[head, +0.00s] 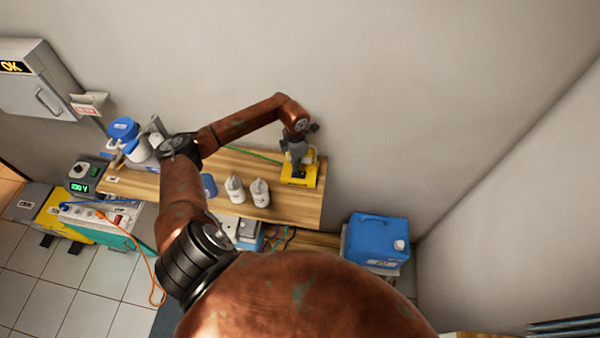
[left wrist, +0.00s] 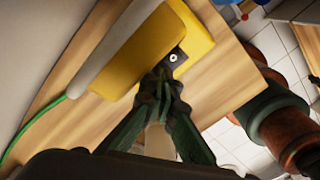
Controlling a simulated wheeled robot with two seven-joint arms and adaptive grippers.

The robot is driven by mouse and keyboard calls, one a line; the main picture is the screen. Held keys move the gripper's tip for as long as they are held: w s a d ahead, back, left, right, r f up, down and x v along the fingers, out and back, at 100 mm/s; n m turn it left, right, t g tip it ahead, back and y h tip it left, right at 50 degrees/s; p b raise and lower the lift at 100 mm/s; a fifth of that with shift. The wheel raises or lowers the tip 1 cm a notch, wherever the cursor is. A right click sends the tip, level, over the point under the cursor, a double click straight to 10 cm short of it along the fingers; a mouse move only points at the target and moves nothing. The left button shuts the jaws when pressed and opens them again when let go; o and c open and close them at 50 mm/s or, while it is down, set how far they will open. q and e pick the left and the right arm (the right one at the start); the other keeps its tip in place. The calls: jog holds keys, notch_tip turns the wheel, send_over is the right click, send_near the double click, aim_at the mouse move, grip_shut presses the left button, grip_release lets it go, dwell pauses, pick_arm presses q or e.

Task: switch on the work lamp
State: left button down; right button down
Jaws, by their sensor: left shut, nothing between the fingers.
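The work lamp (head: 300,181) is a yellow unit at the right end of the wooden bench. It also fills the upper middle of the left wrist view (left wrist: 192,40). A small dark switch plate (left wrist: 175,60) with a pale round mark sits at its edge. My left gripper (head: 298,158) is over the lamp in the head view and hides part of it. In the left wrist view its green fingers (left wrist: 162,84) meet at the tips, empty, just below the switch plate. I cannot tell whether they touch it. My right gripper is not in view.
The wooden bench (head: 290,211) carries two white shoe-like items (head: 247,190) left of the lamp and blue-and-white containers (head: 123,129) at its left end. A green cable (left wrist: 35,122) runs from the lamp. A blue jerrycan (head: 377,238) stands right of the bench.

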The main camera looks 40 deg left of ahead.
pick_arm(q)
jog(key=shift+f+b, duration=0.9)
jog(key=shift+f, duration=0.25)
dwell(0.4)
jog(key=shift+r, duration=0.1)
jog(key=shift+r+p, duration=0.55)
jog(key=shift+r, duration=0.3)
jog(key=shift+r+p, duration=1.2)
jog(key=shift+r, duration=1.4)
